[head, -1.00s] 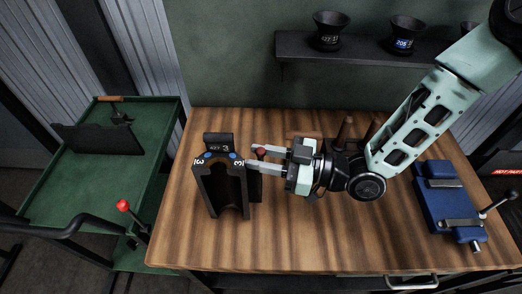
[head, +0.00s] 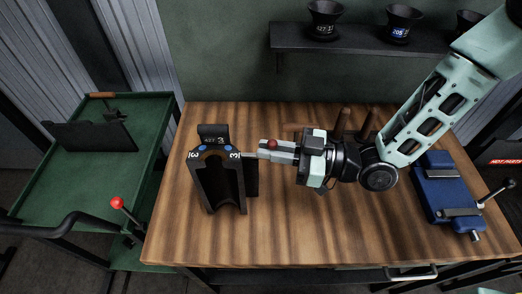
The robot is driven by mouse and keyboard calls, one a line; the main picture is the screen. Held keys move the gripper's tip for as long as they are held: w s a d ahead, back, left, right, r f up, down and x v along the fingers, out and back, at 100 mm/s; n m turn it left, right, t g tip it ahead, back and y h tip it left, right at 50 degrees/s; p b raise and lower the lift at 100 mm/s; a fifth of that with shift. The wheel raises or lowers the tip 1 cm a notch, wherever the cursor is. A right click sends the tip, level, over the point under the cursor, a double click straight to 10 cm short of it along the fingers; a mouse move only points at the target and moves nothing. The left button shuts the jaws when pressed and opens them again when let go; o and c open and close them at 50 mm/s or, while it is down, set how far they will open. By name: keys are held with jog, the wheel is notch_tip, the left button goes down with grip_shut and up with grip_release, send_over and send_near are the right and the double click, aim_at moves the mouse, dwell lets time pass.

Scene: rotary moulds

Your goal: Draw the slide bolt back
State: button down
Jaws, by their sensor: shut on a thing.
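The dark mould (head: 208,180) marked 3 stands upright on the wooden bench, with two blue spots on its top. The slide bolt's dark red knob (head: 272,144) is to the right of the mould's upper right side. My gripper (head: 266,151) comes in from the right and is shut on the knob, which shows above the closed fingers. A short pale piece shows between the fingers and the mould. I cannot tell if it is the bolt's rod or a fingertip. Most of the bolt is hidden by the fingers.
The bench (head: 300,230) is clear in front. A blue vise (head: 446,190) is at right; wooden pegs (head: 343,120) stand behind my gripper. A green cart (head: 60,180) with a red-knobbed lever (head: 117,203) is at left. A shelf (head: 350,38) holds dark cups.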

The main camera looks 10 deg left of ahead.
jog(key=shift+d, duration=0.1)
jog(key=c, duration=1.6)
grip_release()
jog(key=shift+d, duration=0.1)
jog(key=d+b, duration=0.5)
jog(key=d, duration=1.2)
jog(key=shift+w+d+b, duration=0.2)
jog(key=shift+w+b, duration=0.1)
jog(key=shift+w, duration=0.05)
